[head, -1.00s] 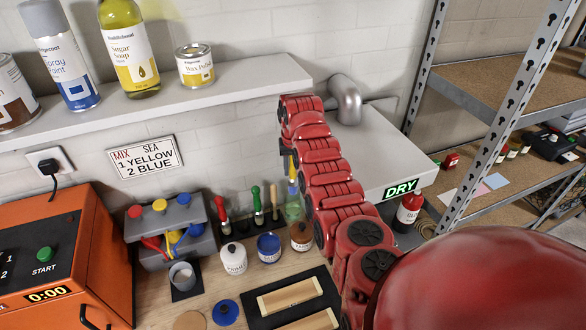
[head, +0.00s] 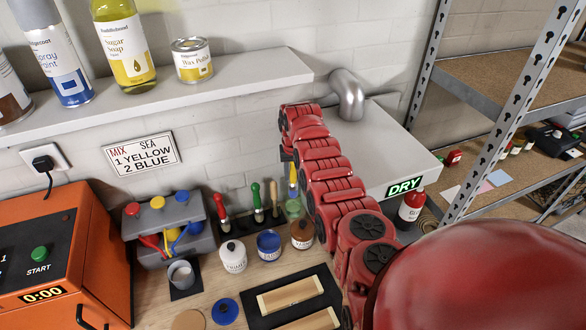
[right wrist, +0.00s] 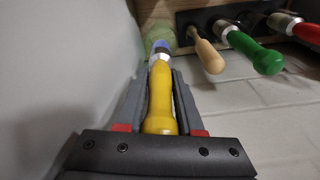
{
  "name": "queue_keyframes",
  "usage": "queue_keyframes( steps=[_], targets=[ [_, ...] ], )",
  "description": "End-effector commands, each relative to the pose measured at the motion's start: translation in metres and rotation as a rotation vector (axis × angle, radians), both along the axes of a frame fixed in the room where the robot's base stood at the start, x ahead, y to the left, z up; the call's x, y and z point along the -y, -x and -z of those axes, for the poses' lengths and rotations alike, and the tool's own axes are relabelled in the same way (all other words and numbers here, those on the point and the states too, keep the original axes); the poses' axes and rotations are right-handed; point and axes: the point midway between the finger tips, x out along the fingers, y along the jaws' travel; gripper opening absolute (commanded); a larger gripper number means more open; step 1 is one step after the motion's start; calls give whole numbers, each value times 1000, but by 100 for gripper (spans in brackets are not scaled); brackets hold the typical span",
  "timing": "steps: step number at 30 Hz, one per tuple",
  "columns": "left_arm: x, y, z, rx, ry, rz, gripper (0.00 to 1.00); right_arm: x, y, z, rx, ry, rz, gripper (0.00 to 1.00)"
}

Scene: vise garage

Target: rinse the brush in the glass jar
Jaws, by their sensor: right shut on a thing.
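My right gripper (right wrist: 160,105) is shut on a brush with a yellow handle (right wrist: 160,95). In the head view the yellow handle (head: 293,177) hangs upright below the dark jaws. The brush's head end points toward the greenish glass jar (head: 293,208), which stands at the back of the bench beside the grey box. The jar also shows at the top of the right wrist view (right wrist: 159,34), in line with the brush. The brush's lower end overlaps the jar; I cannot tell how deep it sits. My left gripper is not in view.
A brush holder with red (head: 224,210), green (head: 257,198) and wooden-handled (head: 273,197) brushes stands just left of the jar. White (head: 233,258), blue (head: 269,246) and brown (head: 302,234) paint pots stand in front. The grey DRY box (head: 385,150) is close on the right.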

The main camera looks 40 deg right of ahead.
Motion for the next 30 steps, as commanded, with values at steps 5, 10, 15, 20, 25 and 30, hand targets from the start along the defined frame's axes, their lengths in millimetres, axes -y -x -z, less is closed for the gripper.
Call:
queue_keyframes(
  steps=[5, 10, 15, 20, 25, 30],
  targets=[
    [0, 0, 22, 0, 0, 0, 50, 0, 0, 26, 1, 0, 0, 0],
    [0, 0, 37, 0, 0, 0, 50, 0, 0, 45, -1, 1, -1, 0],
    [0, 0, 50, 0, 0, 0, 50, -1, 0, 60, 0, 0, -2, 0],
    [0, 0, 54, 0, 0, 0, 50, 0, 0, 66, 1, 1, -1, 0],
    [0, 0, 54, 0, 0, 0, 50, 0, 0, 66, 1, 1, -1, 0],
    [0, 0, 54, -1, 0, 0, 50, 0, 0, 66, 1, 1, -1, 0]
  ],
)
